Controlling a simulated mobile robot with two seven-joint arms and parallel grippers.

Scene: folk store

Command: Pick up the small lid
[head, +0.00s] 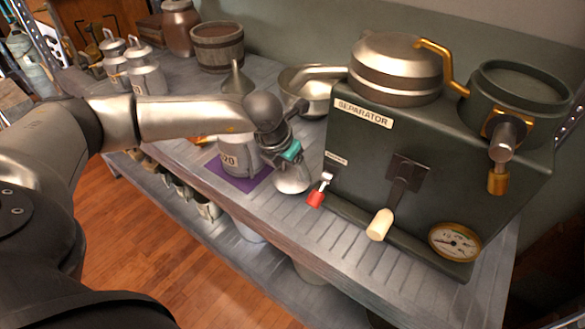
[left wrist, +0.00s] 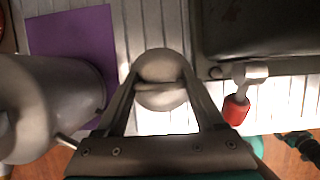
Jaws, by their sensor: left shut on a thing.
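The small lid (head: 292,181) is a round, shiny metal piece, seen between the can and the separator in the head view. In the left wrist view the small lid (left wrist: 161,68) shows at the middle, between the two fingers. My left gripper (head: 289,166), also in the left wrist view (left wrist: 161,90), is shut on the lid's raised middle part. The fingers hide part of the lid, and I cannot tell whether it touches the table.
A metal can (head: 240,156) marked 20 stands on a purple mat (head: 238,181), left of the lid. The dark separator (head: 352,150) is close on the right, with a red-tipped lever (head: 316,197). A metal funnel (head: 237,82) and bowl (head: 318,88) stand behind.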

